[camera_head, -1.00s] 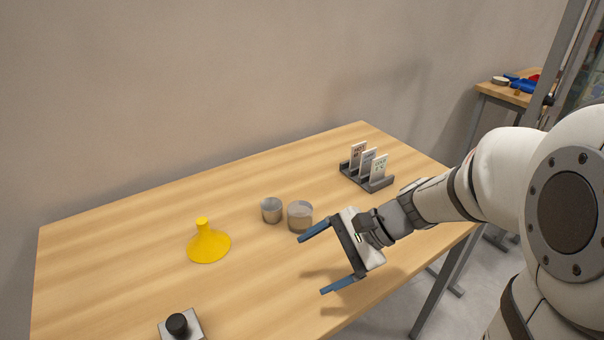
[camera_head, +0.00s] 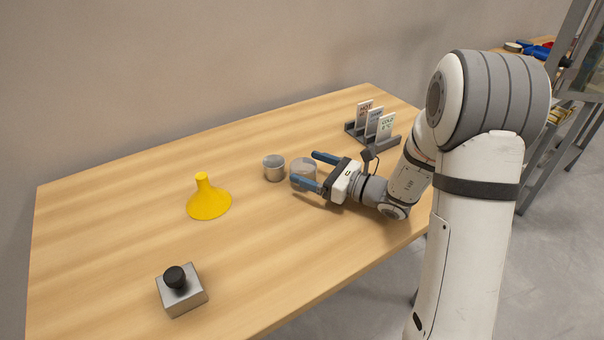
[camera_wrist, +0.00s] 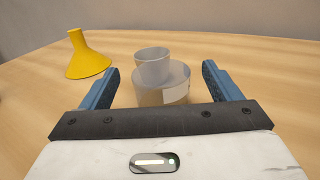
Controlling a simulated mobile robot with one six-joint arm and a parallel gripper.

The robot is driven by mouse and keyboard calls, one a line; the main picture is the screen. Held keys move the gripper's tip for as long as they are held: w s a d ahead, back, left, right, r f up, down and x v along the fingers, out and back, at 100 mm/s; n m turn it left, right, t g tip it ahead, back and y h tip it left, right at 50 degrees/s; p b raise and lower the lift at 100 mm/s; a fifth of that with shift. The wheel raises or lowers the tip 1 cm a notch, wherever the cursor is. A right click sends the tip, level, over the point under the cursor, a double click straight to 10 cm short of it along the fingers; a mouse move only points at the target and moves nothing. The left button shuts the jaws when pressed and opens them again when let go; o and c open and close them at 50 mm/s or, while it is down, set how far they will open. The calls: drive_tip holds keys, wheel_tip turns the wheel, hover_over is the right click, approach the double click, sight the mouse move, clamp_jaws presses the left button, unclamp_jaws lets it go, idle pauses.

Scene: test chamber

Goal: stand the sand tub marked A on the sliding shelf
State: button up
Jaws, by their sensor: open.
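Two grey, see-through tubs stand upright on the wooden table. The larger near tub (camera_head: 304,174) also shows in the wrist view (camera_wrist: 150,98), with a pale label patch on its right side; I cannot read a letter on it. The smaller far tub (camera_head: 273,168) stands just beyond it and appears behind it in the wrist view (camera_wrist: 153,65). My gripper (camera_head: 307,169) is open and low over the table, its blue fingers on either side of the near tub, apart from it in the wrist view (camera_wrist: 160,75). I cannot make out a sliding shelf.
A yellow funnel (camera_head: 209,199) stands left of the tubs. A grey box with a black knob (camera_head: 182,290) sits at the front left. A dark rack with upright cards (camera_head: 374,126) is behind my gripper. A metal frame (camera_head: 580,60) stands at the right.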

drive_tip(key=shift+x, duration=1.35)
drive_tip(key=shift+c, duration=0.4)
drive_tip(key=c, duration=1.2)
drive_tip(key=shift+o, duration=0.2)
drive_tip(key=shift+r, duration=0.1)
